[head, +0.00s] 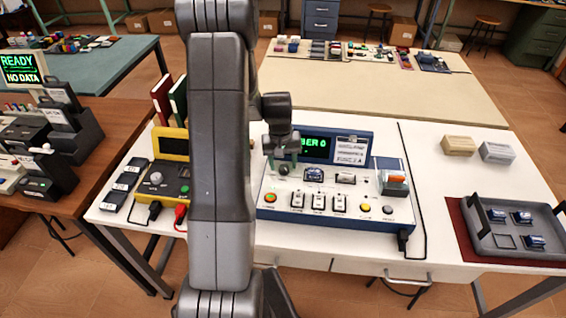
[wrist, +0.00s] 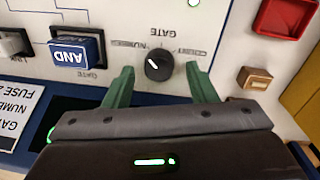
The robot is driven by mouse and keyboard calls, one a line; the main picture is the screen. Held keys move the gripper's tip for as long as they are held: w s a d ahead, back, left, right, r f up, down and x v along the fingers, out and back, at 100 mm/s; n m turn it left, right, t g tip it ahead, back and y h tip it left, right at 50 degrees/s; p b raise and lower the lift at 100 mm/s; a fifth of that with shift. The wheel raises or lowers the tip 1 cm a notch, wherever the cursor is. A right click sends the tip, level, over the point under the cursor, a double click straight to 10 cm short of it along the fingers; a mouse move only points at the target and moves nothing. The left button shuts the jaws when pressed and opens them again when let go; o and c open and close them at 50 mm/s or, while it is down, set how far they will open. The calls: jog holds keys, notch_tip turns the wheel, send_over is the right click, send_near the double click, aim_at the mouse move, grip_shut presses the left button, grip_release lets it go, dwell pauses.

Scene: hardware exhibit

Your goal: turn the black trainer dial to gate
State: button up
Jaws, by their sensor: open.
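The black trainer dial (wrist: 159,65) is a small round knob on the white panel of the blue trainer (head: 334,213). In the wrist view the panel is upside down, with GATE above the dial, NUMBER to its upper left and another label to its right. The dial's white mark points up and left, toward NUMBER. My gripper (wrist: 161,70) is open, with one green finger on each side of the dial and gaps between. In the head view my gripper (head: 283,150) is over the panel's upper left part. The trainer's screen (head: 316,147) shows green text ending in "BER 0".
A blue AND block (wrist: 76,50) sits in a socket beside the dial. A yellow device (head: 172,165) stands left of the trainer; a grey tray (head: 520,249) with blue blocks lies right.

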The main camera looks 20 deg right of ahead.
jog(key=shift+f, duration=0.4)
jog(key=c, duration=1)
jog(key=shift+m+b, duration=0.3)
jog(key=m+b, duration=0.2)
jog(key=m, duration=0.1)
jog(key=shift+d+f+m, duration=0.1)
jog(key=shift+m, duration=0.2)
jog(key=m+b, duration=0.2)
jog(key=m, duration=0.2)
jog(key=shift+m, duration=0.3)
jog(key=shift+d, duration=0.1)
jog(key=shift+r, duration=0.2)
